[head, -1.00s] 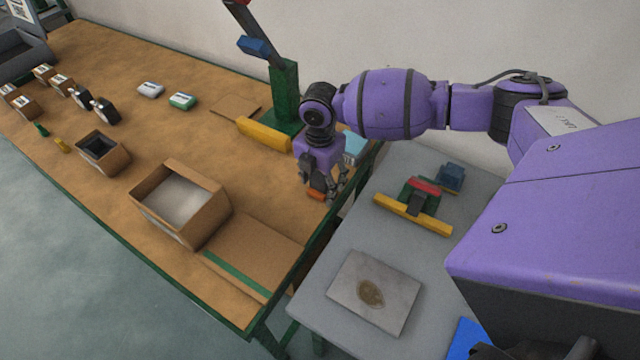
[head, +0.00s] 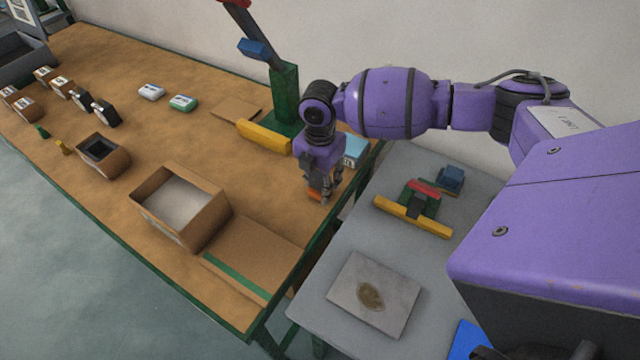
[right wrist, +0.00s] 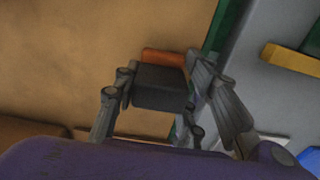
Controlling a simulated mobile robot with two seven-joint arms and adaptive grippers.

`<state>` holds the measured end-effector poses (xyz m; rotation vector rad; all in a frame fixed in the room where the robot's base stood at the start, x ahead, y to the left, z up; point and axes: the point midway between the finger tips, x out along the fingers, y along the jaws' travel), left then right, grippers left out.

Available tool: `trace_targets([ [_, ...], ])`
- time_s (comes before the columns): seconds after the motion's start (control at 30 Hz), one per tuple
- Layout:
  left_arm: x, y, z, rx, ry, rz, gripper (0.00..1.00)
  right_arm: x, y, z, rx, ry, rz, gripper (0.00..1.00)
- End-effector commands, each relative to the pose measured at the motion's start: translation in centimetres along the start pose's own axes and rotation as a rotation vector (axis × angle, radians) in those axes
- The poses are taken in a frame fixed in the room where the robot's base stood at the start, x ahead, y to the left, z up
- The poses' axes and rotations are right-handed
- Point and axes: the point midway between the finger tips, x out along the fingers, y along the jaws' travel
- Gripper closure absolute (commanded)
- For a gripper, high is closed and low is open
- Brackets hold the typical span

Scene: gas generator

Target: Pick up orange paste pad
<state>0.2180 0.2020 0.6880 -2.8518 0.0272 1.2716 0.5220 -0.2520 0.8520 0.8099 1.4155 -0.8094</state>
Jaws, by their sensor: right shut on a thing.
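The orange paste pad (head: 314,195) is at the right edge of the brown table, under my right gripper (head: 324,190). In the right wrist view the pad's dark block (right wrist: 161,87) sits between the fingers of my right gripper (right wrist: 163,92), with an orange edge (right wrist: 163,57) on its far side. The right gripper is shut on the pad. In the head view the fingers hide most of the pad, and I cannot tell whether it touches the table. My left gripper is not in view.
An open cardboard box (head: 180,205) stands left of the gripper. A green post with a yellow bar (head: 264,136) stands behind it. A grey table (head: 330,258) adjoins at the right, with a stained plate (head: 373,293) and a yellow-red fixture (head: 412,215). Bare tabletop lies between box and gripper.

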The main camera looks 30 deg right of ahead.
Motion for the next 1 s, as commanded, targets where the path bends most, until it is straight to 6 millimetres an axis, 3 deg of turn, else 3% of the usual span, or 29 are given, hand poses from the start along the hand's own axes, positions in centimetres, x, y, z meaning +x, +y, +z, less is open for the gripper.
trace_targets([
  [0.13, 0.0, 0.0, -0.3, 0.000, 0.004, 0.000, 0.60, -2.4, 0.1, 0.1, -0.001, -0.003, 0.004, 0.87],
  [0.47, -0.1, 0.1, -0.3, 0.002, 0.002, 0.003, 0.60, -8.6, 1.6, -5.6, -0.007, 0.000, 0.006, 0.87],
  [0.7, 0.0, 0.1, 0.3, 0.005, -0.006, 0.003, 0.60, -10.5, 2.9, -10.3, -0.005, 0.000, 0.003, 0.87],
  [1.0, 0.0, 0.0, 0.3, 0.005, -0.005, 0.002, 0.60, -11.9, 3.7, -13.2, -0.002, -0.002, 0.003, 0.87],
])
